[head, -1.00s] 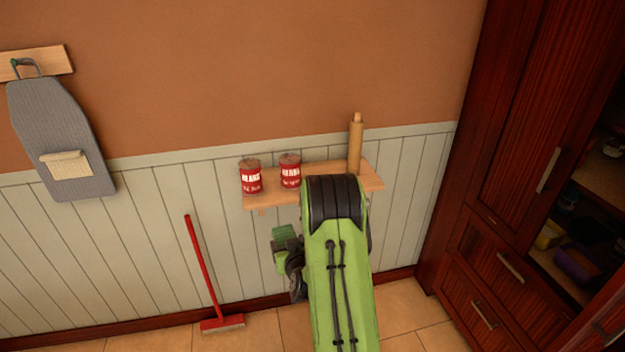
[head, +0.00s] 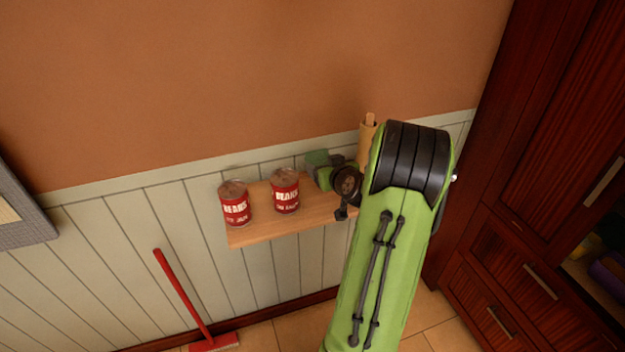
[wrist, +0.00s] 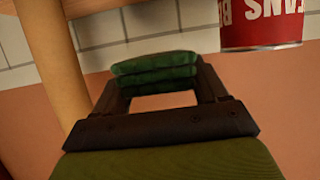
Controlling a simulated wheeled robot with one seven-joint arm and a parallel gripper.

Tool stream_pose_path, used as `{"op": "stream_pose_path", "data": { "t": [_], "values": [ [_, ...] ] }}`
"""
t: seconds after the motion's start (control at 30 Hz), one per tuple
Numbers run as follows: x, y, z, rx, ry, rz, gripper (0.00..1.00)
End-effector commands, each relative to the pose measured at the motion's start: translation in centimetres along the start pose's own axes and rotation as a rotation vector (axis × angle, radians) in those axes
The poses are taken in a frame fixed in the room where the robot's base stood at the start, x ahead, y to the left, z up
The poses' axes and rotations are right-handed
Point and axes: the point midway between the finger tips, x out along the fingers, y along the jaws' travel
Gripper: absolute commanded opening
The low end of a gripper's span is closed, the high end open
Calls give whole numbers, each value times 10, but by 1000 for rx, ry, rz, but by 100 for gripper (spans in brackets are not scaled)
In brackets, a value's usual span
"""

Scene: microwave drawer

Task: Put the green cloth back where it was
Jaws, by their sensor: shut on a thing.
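The folded green cloth (wrist: 155,72) is pinched between the two dark fingers of my gripper (wrist: 158,82) in the wrist view. In the head view the cloth (head: 317,160) shows as a small green block at my gripper (head: 330,173). It is over or just behind the back of the wooden wall shelf (head: 268,228), between the right red can and the rolling pin. I cannot tell whether the cloth touches the shelf. My arm hides the shelf's right end.
Two red bean cans (head: 235,204) (head: 285,190) stand on the shelf left of the gripper. An upright rolling pin (head: 366,138) stands close on the right. A red broom (head: 185,295) leans below left. A dark wooden cabinet (head: 545,130) stands at right.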

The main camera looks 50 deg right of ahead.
Motion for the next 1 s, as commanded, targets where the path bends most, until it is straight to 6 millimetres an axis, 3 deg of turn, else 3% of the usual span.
{"op": "stream_pose_path", "data": {
  "t": [0.07, 0.3, 0.6, 0.97, 1.0],
  "values": [
    [1, 1, 4, 2, -1, 0, 51],
    [21, 1, 54, 4, -2, 0, 51],
    [38, 0, 94, 3, 0, 0, 51],
    [39, 0, 96, -1, 2, 1, 51],
    [39, 0, 95, 0, 1, 1, 77]
  ]
}}
